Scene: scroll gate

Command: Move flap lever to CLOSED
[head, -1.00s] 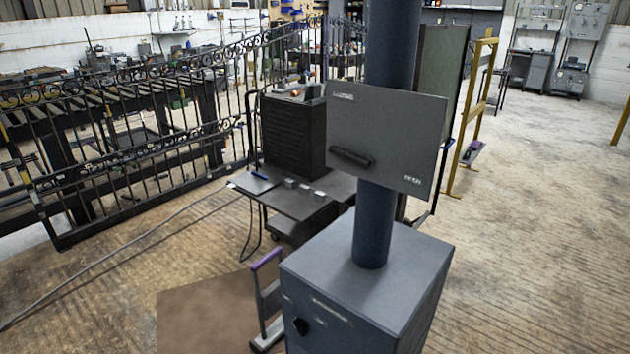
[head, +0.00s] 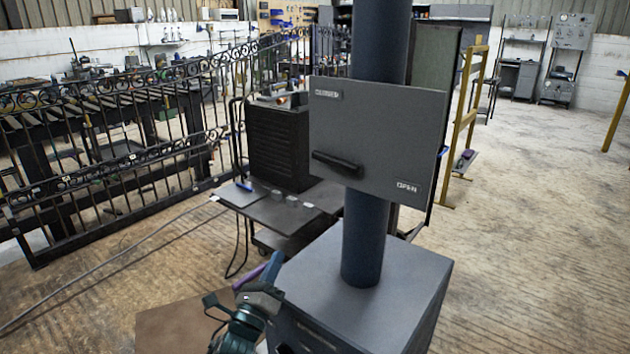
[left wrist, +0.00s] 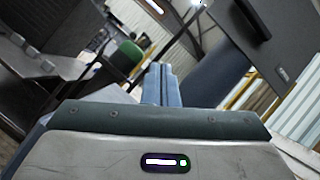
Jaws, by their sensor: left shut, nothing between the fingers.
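The flap lever (head: 337,162) is a black bar on the front of a grey panel (head: 385,130) fixed to a dark blue column. It lies nearly level, left of the panel's middle. A CLOSED label (head: 327,93) is at the panel's upper left and an OPEN label (head: 408,187) at its lower right. My left gripper (head: 274,262) is shut and empty, below and left of the lever and clear of it. In the left wrist view its blue fingers (left wrist: 158,84) are together, and the lever (left wrist: 251,19) shows at the upper right. My right gripper is not in view.
A grey cabinet (head: 375,275) stands at the column's foot. A small dark table (head: 285,222) and a black box (head: 279,148) stand behind.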

